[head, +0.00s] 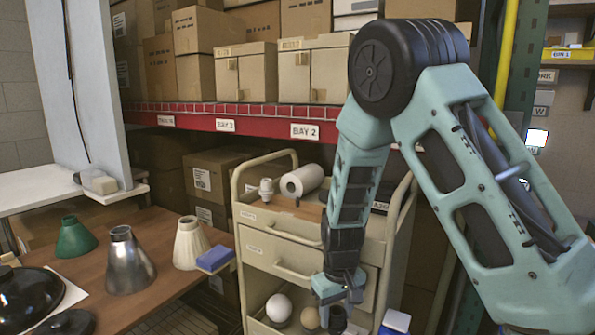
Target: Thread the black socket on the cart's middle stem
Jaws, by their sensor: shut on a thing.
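My gripper (337,298) hangs low in front of the cart, pointing down, at the level of its open lower shelf. It is shut on a small black piece (338,319), which looks like the black socket; the fingers and the picture's lower edge leave its shape unclear. The beige cart (285,248) stands behind my arm, with drawers and a top tray. I cannot make out its middle stem; my arm covers part of the cart's top and front.
A white bulb (266,189) and a paper roll (302,180) are on the cart top. A white globe (279,308) and a tan ball (310,318) sit low beside my gripper. The wooden table (185,275) at left holds green, metal and cream shades and a blue sponge (215,259).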

